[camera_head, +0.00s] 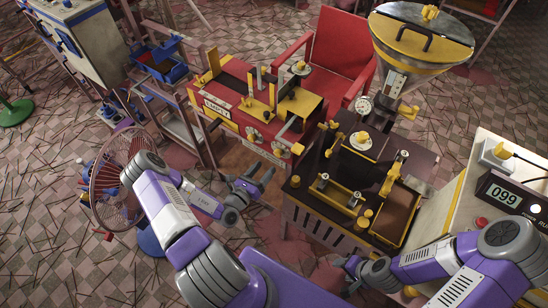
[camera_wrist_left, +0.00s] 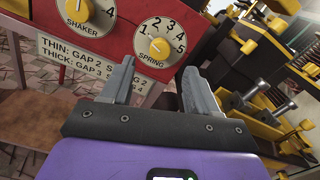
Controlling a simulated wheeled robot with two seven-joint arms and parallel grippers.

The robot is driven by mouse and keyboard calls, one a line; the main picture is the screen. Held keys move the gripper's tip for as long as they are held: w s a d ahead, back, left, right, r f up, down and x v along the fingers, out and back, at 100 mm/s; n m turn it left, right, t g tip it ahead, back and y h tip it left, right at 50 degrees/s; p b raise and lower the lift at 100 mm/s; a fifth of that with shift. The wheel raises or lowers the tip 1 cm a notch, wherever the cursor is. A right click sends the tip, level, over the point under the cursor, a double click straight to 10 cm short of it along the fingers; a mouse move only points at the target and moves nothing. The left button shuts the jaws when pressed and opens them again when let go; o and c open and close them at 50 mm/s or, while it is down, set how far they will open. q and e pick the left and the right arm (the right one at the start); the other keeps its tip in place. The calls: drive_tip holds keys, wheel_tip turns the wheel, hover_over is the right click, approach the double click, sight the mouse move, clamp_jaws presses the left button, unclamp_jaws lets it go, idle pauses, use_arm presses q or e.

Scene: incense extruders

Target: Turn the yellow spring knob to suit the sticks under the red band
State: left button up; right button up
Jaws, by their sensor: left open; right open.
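The yellow spring knob (camera_wrist_left: 159,45) sits on a white dial marked 1 to 5 and labelled SPRING, on the red front panel; its exact setting is hard to read. The same panel shows in the head view, with what looks like this knob (camera_head: 279,150) near its right end. My left gripper (camera_wrist_left: 157,72) is open and empty; its fingers point at the panel, either side of and below the dial, apart from the knob. It also shows in the head view (camera_head: 259,180). My right gripper (camera_head: 348,272) is low beside the dark bench. I cannot make out the red-banded sticks.
A yellow shaker knob (camera_wrist_left: 78,11) is left of the spring dial. A white label (camera_wrist_left: 92,60), partly covered by a finger, gives gap and spring numbers for thin and thick. A dark bench (camera_head: 330,205) with yellow fittings stands right; a caged fan (camera_head: 104,190) stands left.

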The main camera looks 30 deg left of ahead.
sight(277, 155)
use_arm(q)
drive_tip(key=w, duration=0.4)
drive_tip(key=w+b, duration=0.1)
drive_tip(key=w, duration=0.2)
drive_tip(key=shift+w+d, duration=0.1)
drive_tip(key=shift+d, duration=0.2)
drive_tip(key=c, duration=1)
drive_tip(key=m+p, duration=0.3)
drive_tip(key=shift+d+r+p, duration=0.15)
drive_tip(key=shift+r+p, duration=0.05)
drive_tip(key=shift+p, duration=0.1)
drive_tip(key=shift+c, duration=0.2)
drive_tip(key=shift+f+m+p, duration=0.15)
drive_tip(key=shift+m+p, duration=1.15)
drive_tip(key=shift+m, duration=0.7)
drive_tip(key=o, duration=1)
